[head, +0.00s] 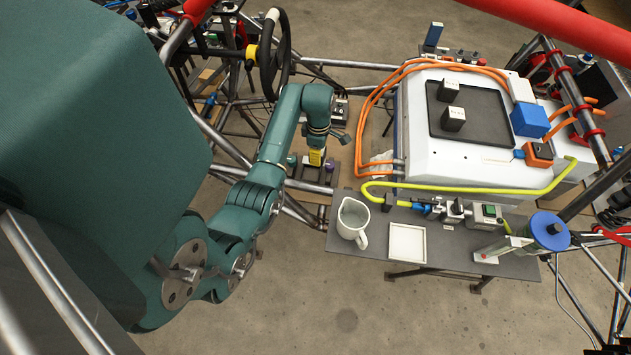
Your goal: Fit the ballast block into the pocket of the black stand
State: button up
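My gripper (317,146) points down at the end of my teal arm, left of the white housing. A small yellow block (317,157) shows directly under it, probably the ballast block. The fingers are small and mostly hidden by the wrist, so I cannot tell whether they are closed on the block. A dark, low piece (313,173) lies just below the yellow block in the picture and may be the black stand. Its pocket is not visible. Whether the block touches it is unclear.
Steel tubes (225,142) and a steering wheel (274,55) stand close to my arm. The white housing (465,170) carries a black panel with two grey blocks (453,119). A grey shelf (378,250) holds a white pitcher (353,222) and a square white tray (407,258).

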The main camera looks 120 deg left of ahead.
aim_at(311, 175)
jog(key=shift+n, duration=0.6)
jog(key=f+b, duration=0.1)
jog(key=f, duration=0.2)
jog(key=s+f+b, duration=0.1)
jog(key=f, duration=0.3)
jog(key=s+f+b, duration=0.1)
jog(key=f, duration=0.3)
jog(key=shift+s+d, duration=0.2)
jog(key=shift+d, duration=0.2)
jog(key=shift+f, duration=0.2)
jog(key=o, duration=0.9)
notch_tip(311, 175, up, 12)
jog(key=p, duration=0.3)
jog(key=shift+r, duration=0.2)
